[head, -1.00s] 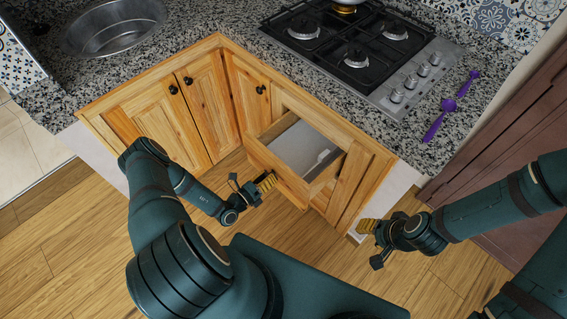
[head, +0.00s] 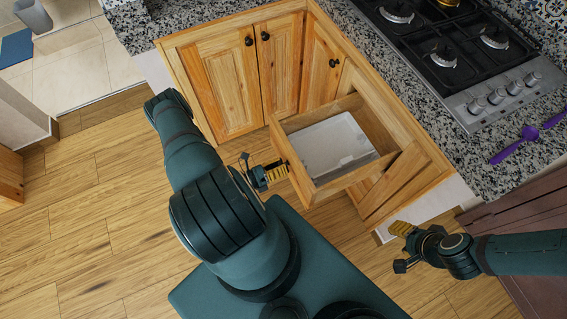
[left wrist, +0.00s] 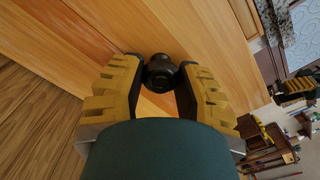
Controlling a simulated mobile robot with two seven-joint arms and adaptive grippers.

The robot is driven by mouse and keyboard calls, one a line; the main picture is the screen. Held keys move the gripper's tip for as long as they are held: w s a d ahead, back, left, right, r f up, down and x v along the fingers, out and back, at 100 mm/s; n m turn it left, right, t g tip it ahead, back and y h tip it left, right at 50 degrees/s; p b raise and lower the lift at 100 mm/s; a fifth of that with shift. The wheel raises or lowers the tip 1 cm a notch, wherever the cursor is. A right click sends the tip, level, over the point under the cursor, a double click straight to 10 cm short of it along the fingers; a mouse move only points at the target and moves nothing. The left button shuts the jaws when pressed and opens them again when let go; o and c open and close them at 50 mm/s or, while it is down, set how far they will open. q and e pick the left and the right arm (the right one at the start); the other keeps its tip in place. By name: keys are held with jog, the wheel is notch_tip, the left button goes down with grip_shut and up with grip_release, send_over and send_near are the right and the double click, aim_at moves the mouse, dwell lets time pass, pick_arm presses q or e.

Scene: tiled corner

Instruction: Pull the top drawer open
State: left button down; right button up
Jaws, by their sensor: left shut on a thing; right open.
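The top drawer (head: 292,172) stands pulled out of the wooden cabinet below the counter, with a white box (head: 328,143) inside it. In the left wrist view, its dark round knob (left wrist: 160,72) sits between the yellow finger pads of my left gripper (left wrist: 158,90). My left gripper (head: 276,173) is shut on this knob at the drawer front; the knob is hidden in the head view. My right gripper (head: 402,246) is open and empty, low in front of the cabinet's right end.
Cabinet doors (head: 225,85) with dark knobs are closed to the left of the drawer. A gas stove (head: 450,60) and purple utensils (head: 515,145) are on the granite counter above. The wooden floor (head: 90,215) at left is clear.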

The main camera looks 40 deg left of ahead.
pick_arm(q)
jog(key=shift+s+d+f, duration=0.1)
jog(key=shift+d+f, duration=0.05)
jog(key=c, duration=0.7)
grip_release()
jog(key=shift+c, duration=0.2)
jog(key=shift+o, duration=0.8)
jog(key=v, duration=1.2)
